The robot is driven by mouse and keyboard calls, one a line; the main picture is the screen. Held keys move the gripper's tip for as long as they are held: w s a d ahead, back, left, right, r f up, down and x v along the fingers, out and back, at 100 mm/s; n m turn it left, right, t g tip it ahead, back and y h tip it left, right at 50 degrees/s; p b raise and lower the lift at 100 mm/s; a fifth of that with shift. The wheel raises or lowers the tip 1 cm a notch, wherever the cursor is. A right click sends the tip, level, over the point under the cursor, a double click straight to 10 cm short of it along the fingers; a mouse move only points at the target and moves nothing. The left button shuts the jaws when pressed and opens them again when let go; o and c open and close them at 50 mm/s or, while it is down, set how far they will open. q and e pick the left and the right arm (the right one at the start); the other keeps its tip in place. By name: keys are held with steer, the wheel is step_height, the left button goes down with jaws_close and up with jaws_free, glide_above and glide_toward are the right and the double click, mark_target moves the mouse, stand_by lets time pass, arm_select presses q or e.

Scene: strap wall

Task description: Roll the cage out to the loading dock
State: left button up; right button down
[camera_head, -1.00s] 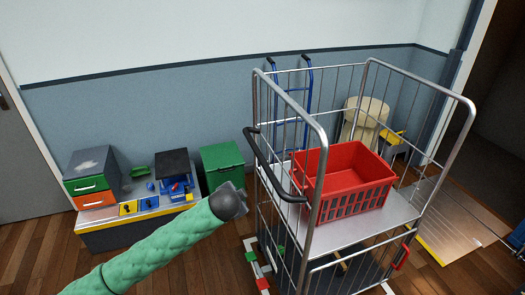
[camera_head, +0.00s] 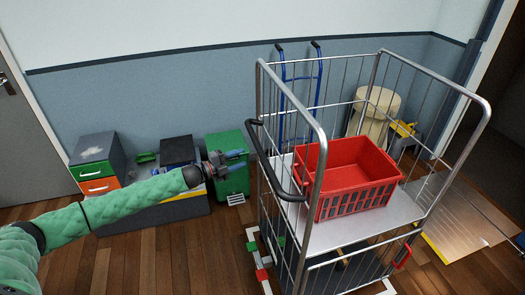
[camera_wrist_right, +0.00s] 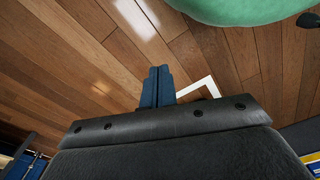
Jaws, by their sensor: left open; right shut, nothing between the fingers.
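The metal roll cage (camera_head: 330,237) stands upright right of centre on the wood floor. It has tall wire sides, a shelf and a dark push handle (camera_head: 268,165) on its left side. A red crate (camera_head: 350,200) sits on the shelf. My left gripper (camera_head: 236,160) is open and empty, left of the handle and apart from it, in front of a green bin. My right gripper (camera_wrist_right: 157,87) is shut and empty above the floor in the right wrist view. The cage's wheels are mostly hidden.
A dark doorway (camera_head: 497,150) opens at the right, with a yellow-edged plate (camera_head: 455,225) on the floor. A blue hand truck (camera_head: 300,75) and a beige barrel-like object (camera_head: 375,115) stand behind the cage. A low bench (camera_head: 155,217) and green bin (camera_head: 230,180) line the wall.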

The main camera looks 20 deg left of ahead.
mark_target(261, 152)
arm_select(q)
steer(key=s+d+r+m+g+h, duration=0.2)
steer(key=s+d+r+m+h, duration=0.1)
steer(key=s+r+m+h, duration=0.15)
steer(key=shift+m, duration=0.25)
steer(key=shift+w+f+p+x, duration=0.15)
steer(key=shift+p+x, duration=0.8)
steer(key=shift+x, duration=1.05)
steer(key=shift+w+f+p+x, duration=0.15)
steer(key=shift+p+x, duration=0.75)
steer(key=shift+x, duration=1.1)
steer(key=shift+a, duration=0.2)
arm_select(e)
step_height(261, 152, down, 7)
steer(key=s+d+t, duration=0.1)
steer(key=d, duration=0.1)
steer(key=shift+d+t, duration=0.3)
steer(key=shift+t, duration=0.1)
steer(key=shift+s+f, duration=0.1)
arm_select(q)
jaws_close()
arm_select(e)
steer(key=shift+d, duration=0.15)
